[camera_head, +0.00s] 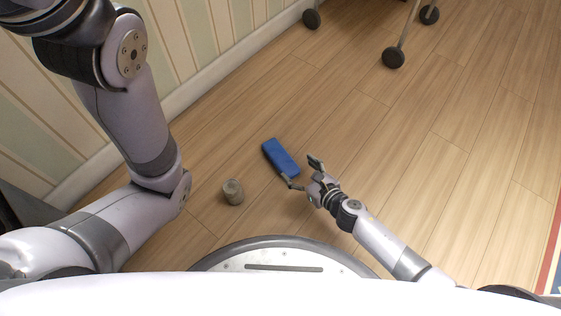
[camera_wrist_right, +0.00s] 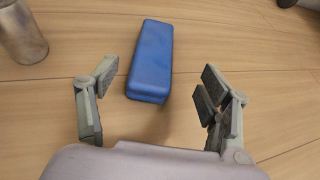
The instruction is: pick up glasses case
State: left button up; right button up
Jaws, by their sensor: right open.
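The glasses case is a blue oblong box (camera_head: 280,157) lying on the wooden floor in the middle of the head view. In the right wrist view the glasses case (camera_wrist_right: 151,58) lies ahead of the jaws, its near end close to the left finger. My right gripper (camera_head: 303,174) is open and empty, just to the lower right of the case. Its two fingers stand wide apart in the right wrist view (camera_wrist_right: 157,85). I cannot tell whether a finger touches the case. My left arm comes in from the left, but its gripper does not show.
A small grey-brown cylinder (camera_head: 233,192) stands on the floor left of the case; it also shows in the right wrist view (camera_wrist_right: 22,32). A striped wall (camera_head: 190,45) runs along the upper left. Dark wheels (camera_head: 393,58) on legs stand at the top.

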aim_at(282, 158)
jog(key=b+x, duration=0.2)
jog(key=x, duration=0.3)
jog(key=shift+f, duration=0.1)
jog(key=b+x, duration=0.2)
jog(key=x, duration=0.1)
jog(key=b+x, duration=0.1)
jog(key=shift+a+f+b, duration=0.3)
jog(key=shift+a+f, duration=0.1)
jog(key=shift+f, duration=0.1)
jog(key=shift+w+a, duration=0.2)
jog(key=shift+w, duration=0.1)
jog(key=shift+c, duration=0.4)
jog(key=c, duration=1.2)
